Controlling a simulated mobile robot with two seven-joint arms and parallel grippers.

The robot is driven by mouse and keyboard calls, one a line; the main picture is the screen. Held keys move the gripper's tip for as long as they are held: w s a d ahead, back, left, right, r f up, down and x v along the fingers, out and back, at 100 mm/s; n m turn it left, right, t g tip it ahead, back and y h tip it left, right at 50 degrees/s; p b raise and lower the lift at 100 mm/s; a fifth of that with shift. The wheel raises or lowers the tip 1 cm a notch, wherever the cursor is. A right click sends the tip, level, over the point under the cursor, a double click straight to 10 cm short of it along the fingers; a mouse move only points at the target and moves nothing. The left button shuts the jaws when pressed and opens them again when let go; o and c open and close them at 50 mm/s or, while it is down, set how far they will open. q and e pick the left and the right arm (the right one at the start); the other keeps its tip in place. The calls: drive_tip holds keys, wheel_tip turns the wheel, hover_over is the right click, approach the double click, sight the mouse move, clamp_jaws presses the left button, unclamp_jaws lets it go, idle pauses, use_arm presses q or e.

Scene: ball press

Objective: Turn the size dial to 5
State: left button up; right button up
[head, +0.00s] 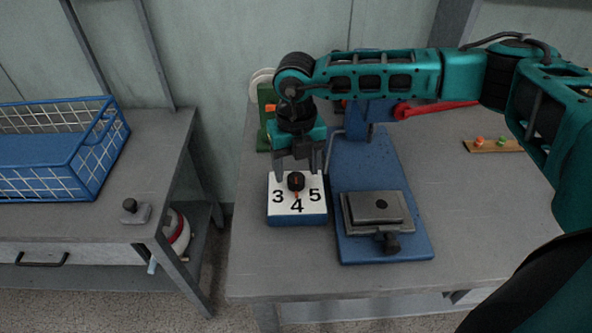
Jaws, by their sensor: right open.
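The size dial box (297,215) is blue with a white top marked 3, 4 and 5, and sits near the left front of the right-hand table. Its round black knob (296,181) stands in the middle of the top, with an orange-red mark that appears to point toward the 4. My right gripper (298,172) reaches in from the right and points down at the knob. Its jaws are open, with one finger on either side of the knob's upper area. I cannot tell whether they touch it. My left gripper is not in view.
A blue press (352,230) with a metal plate and a red lever (435,108) stands right of the dial box. A green device (265,113) is behind it. A wooden strip (492,146) lies far right. A blue wire basket (100,160) sits on the left table.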

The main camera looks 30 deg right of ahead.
drive_tip(key=shift+f, duration=1)
drive_tip(key=c, duration=1.1)
